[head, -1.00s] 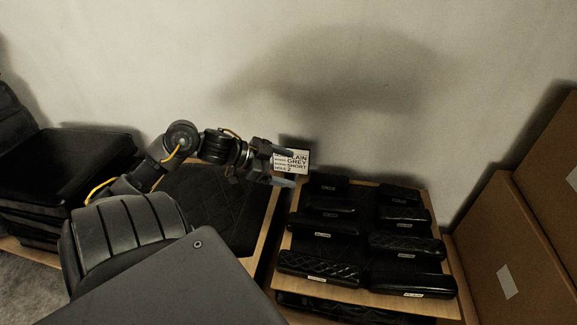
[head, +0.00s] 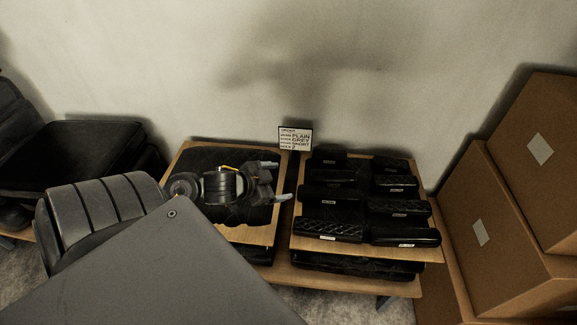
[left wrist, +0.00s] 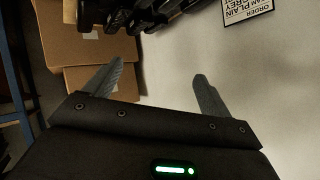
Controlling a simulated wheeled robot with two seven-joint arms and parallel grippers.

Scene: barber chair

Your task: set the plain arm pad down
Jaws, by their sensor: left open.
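My left gripper (head: 277,181) is above the right side of the left board (head: 262,235). Its two fingers are spread and point right, with nothing between them. In the left wrist view the open fingers (left wrist: 155,85) are also empty. Several black arm pads lie in two columns on the right board (head: 370,247). The front right pad (head: 405,236) looks smooth, and the front left pad (head: 328,231) is quilted. The left board bears a dark quilted surface (head: 205,157); my arm hides part of it, and I cannot tell whether a separate pad lies there. My right gripper is out of view.
An order card (head: 295,138) reading "PLAIN GREY SHORT 2" stands behind the boards. Cardboard boxes (head: 500,210) are stacked at the right. Black cushions (head: 95,160) are at the left. The pale wall is close behind. Space above the pads is clear.

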